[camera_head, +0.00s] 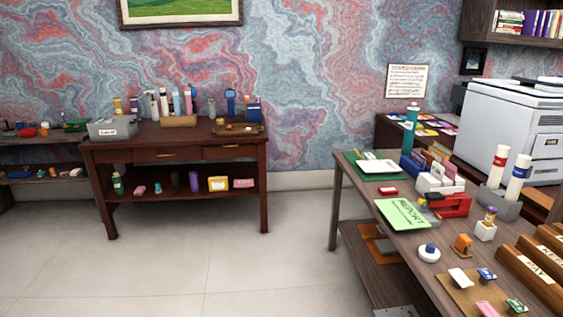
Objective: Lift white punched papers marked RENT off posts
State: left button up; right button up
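I cannot make out any white punched papers marked RENT, nor any posts that I can name with certainty. A white sheet (379,166) lies on a green board at the back left of the right-hand desk, with no readable mark. A light green sheet (402,214) on the same desk reads REPORT. A wooden slotted holder (533,262) at the lower right carries labels, one seeming to read PAY. It runs out of the frame. Neither of my grippers is in view.
The right-hand desk (390,236) is crowded: a red stapler-like item (455,206), a white holder (440,181), a teal bottle (410,131), and a tan board (463,296) with small coloured pieces. A printer (515,125) stands behind. A dark wooden table (181,145) stands left. Open floor (245,245) lies between.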

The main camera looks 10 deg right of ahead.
aim_at(373, 167)
jog(key=i+j+z, duration=0.1)
jog(key=i+z, duration=0.2)
jog(key=i, duration=0.8)
jog(key=z, duration=0.75)
jog(key=i+j, duration=0.25)
jog(key=j, duration=0.25)
jog(key=i+j, duration=0.3)
jog(key=j, duration=0.2)
jog(key=i+j+u, duration=0.1)
jog(key=i+j, duration=0.15)
jog(key=j, duration=0.25)
jog(key=i+j, duration=0.3)
jog(key=j, duration=0.2)
jog(key=i+j, duration=0.25)
jog(key=j, duration=0.25)
jog(key=i+j+u, duration=0.1)
jog(key=i+j, duration=0.2)
jog(key=j, duration=0.15)
